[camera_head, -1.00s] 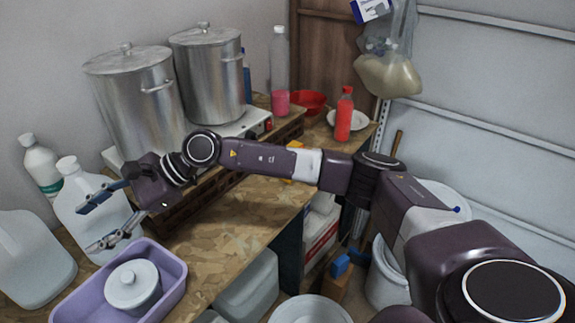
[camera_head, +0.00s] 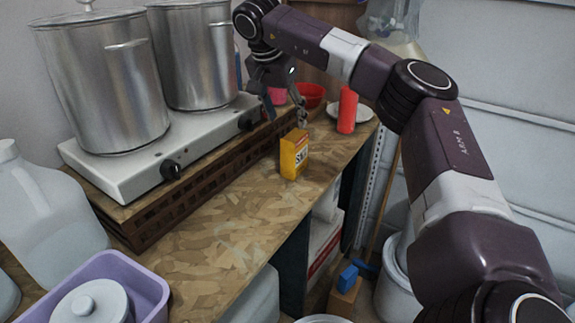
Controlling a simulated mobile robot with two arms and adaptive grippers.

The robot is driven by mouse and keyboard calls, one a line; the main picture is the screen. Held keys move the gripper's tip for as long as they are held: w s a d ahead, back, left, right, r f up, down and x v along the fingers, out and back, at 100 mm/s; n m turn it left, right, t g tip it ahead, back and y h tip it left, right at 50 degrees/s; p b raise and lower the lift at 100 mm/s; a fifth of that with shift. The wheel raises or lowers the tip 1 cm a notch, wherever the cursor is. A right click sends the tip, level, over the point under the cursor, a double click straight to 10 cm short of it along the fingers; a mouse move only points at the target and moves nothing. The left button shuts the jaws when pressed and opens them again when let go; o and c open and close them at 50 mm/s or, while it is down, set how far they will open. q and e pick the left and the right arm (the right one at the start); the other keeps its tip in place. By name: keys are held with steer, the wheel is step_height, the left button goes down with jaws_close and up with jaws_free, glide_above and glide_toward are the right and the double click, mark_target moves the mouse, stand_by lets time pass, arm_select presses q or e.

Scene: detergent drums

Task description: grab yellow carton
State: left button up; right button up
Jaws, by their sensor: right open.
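The yellow carton (camera_head: 294,155) stands upright on the wooden worktop near its front edge, with dark lettering on its front. My right gripper (camera_head: 286,118) points down just above and behind the carton, slightly to its left. Its fingers are open and nothing shows between them. One fingertip is close to the carton's top; I cannot tell whether it touches. My left gripper is not in the picture.
A hot plate (camera_head: 137,178) with two large steel pots (camera_head: 107,82) stands to the left. A red bottle (camera_head: 347,110), a white plate (camera_head: 364,112) and a red bowl (camera_head: 312,95) are behind the carton. A purple tub (camera_head: 150,290) is at the lower left.

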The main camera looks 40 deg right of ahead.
mark_target(294, 135)
steer(key=shift+s+d+f, duration=0.2)
steer(key=shift+d+f, duration=0.05)
steer(key=x, duration=0.2)
steer(key=shift+s+d+f+p, duration=0.15)
steer(key=shift+d+f+p, duration=0.05)
steer(key=shift+f+p, duration=0.15)
steer(key=x, duration=0.3)
steer(key=shift+s+f+p, duration=0.3)
steer(key=shift+p, duration=0.1)
steer(key=shift+d+f, duration=0.1)
steer(key=shift+f, duration=0.2)
steer(key=shift+w+f, duration=0.1)
steer(key=shift+w, duration=0.05)
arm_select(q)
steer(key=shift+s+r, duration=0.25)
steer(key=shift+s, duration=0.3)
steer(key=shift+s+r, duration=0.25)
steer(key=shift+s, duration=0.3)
arm_select(e)
jaws_close()
